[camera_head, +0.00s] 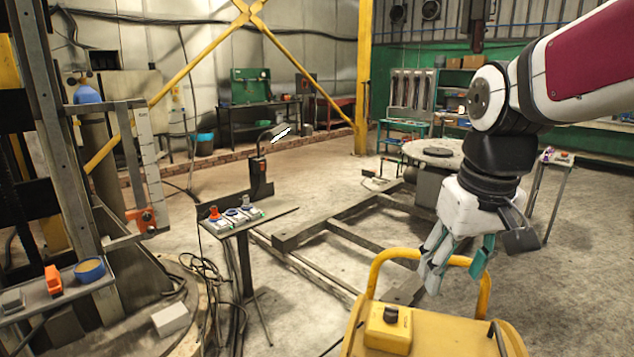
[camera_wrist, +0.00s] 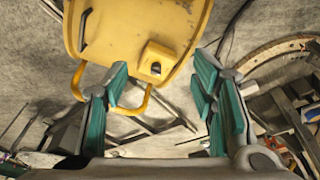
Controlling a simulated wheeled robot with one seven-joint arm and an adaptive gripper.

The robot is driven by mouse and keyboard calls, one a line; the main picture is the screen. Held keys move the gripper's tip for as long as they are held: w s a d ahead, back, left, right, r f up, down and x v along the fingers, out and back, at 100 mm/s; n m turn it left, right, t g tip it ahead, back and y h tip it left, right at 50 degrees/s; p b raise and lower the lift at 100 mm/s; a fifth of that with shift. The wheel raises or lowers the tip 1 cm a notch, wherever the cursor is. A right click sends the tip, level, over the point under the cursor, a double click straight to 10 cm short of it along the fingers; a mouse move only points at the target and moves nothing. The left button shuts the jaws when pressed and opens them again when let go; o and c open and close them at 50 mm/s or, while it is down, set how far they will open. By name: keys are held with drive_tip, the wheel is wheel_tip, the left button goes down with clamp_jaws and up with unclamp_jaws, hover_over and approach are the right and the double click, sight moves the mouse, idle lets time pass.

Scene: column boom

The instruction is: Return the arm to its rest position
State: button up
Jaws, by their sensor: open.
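My gripper (camera_head: 455,262) hangs from my arm at the right of the head view, pointing down. Its fingers are apart, with green pads, and nothing is between them. It is above and behind the yellow cart (camera_head: 455,325) with its yellow tube handle. In the wrist view my gripper (camera_wrist: 160,105) shows its two green-padded fingers spread wide. The yellow cart (camera_wrist: 115,30) lies beyond the fingertips there, with a yellow box and black knob (camera_wrist: 155,65) on it. Whether a finger touches the handle cannot be told.
A small stand (camera_head: 265,220) with a control box of red and blue buttons (camera_head: 230,215) is left of centre. A steel frame (camera_head: 350,225) lies on the floor behind. A round table (camera_head: 432,150) stands beyond my arm. Cables (camera_head: 205,290) lie at left. Open floor (camera_head: 320,180) shows mid-picture.

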drive_tip(key=s+m+t+p, duration=0.1)
drive_tip(key=s+p, duration=0.2)
drive_tip(key=s, duration=1.4)
drive_tip(key=shift+s+r+t, duration=0.25)
drive_tip(key=shift+t, duration=0.15)
